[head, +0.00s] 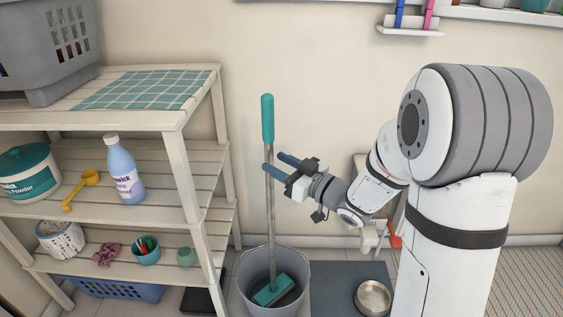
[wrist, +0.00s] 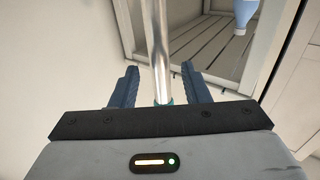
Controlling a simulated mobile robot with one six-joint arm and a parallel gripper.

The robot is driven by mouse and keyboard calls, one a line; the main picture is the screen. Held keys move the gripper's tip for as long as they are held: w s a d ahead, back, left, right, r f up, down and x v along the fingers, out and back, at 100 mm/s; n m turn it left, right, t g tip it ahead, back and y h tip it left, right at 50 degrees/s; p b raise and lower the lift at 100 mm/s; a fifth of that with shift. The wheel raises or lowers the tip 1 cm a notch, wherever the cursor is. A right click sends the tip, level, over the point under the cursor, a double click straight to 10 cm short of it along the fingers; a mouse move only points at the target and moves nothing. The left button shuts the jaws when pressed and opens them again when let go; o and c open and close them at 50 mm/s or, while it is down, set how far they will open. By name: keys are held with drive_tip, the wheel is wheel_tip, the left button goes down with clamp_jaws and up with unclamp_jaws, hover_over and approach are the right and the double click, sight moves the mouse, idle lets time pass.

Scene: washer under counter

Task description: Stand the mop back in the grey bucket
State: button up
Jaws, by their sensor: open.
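The mop (head: 269,190) stands nearly upright with its teal head (head: 273,290) down inside the grey bucket (head: 242,279). Its teal grip end (head: 267,118) points up. My gripper (head: 276,162) is open at the upper part of the metal handle, below the teal grip. In the wrist view the handle (wrist: 157,50) passes between the two blue fingers (wrist: 157,85), with a gap on each side. Whether the mop head touches the bucket floor is hard to tell.
A wooden shelf (head: 175,120) stands close on the left, holding a lilac bottle (head: 124,172), a yellow scoop (head: 81,190) and a teal tub (head: 28,173). A metal bowl (head: 373,297) sits on a dark mat (head: 335,285) right of the bucket. The wall is behind.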

drive_tip(key=s+d+f+m+g+h+p, duration=0.1)
drive_tip(key=s+d+f+m+h, duration=0.2)
drive_tip(key=d+h, duration=0.55)
drive_tip(key=s+d+f+m+g+h+p, duration=0.1)
drive_tip(key=s+d+m+h, duration=0.25)
drive_tip(key=d+h, duration=0.5)
drive_tip(key=s+a+m+g+y, duration=0.1)
drive_tip(key=s+m+g, duration=0.3)
drive_tip(key=s, duration=1.3)
drive_tip(key=g+y, duration=0.1)
drive_tip(key=g, duration=0.3)
drive_tip(key=shift+s+a+f, duration=0.15)
drive_tip(key=shift+s+a, duration=0.1)
drive_tip(key=shift+a, duration=0.05)
